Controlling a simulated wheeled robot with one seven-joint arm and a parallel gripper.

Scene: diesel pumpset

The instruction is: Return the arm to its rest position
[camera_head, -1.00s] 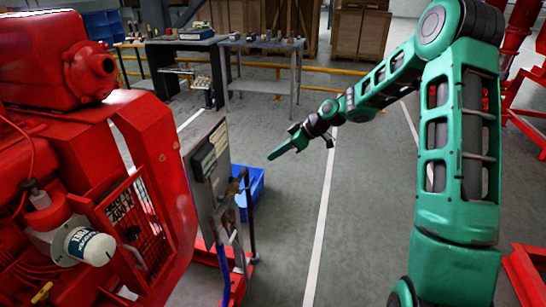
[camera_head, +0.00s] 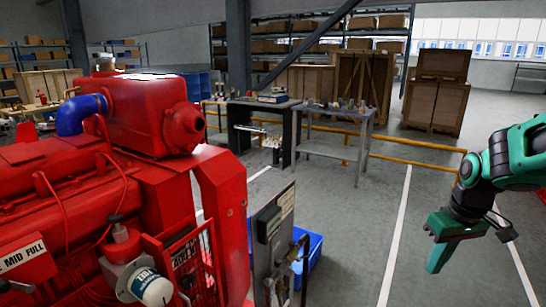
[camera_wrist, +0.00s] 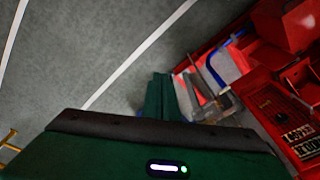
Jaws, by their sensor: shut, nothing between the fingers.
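My gripper (camera_head: 441,242) is at the right of the head view, pointing down and left above open floor. Its green fingers are together and nothing is held. In the wrist view my gripper (camera_wrist: 160,97) shows its green fingers over the grey floor. My arm enters from the right edge of the head view, and most of it is out of the picture. The gripper is apart from the red diesel pumpset (camera_head: 158,128), which fills the left of the head view.
A control panel (camera_head: 272,235) stands beside the pumpset, with a blue bin (camera_head: 313,258) behind it. Workbenches (camera_head: 340,131), a yellow rail (camera_head: 418,144) and wooden crates (camera_head: 436,100) stand at the back. The floor between the panel and my gripper is clear.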

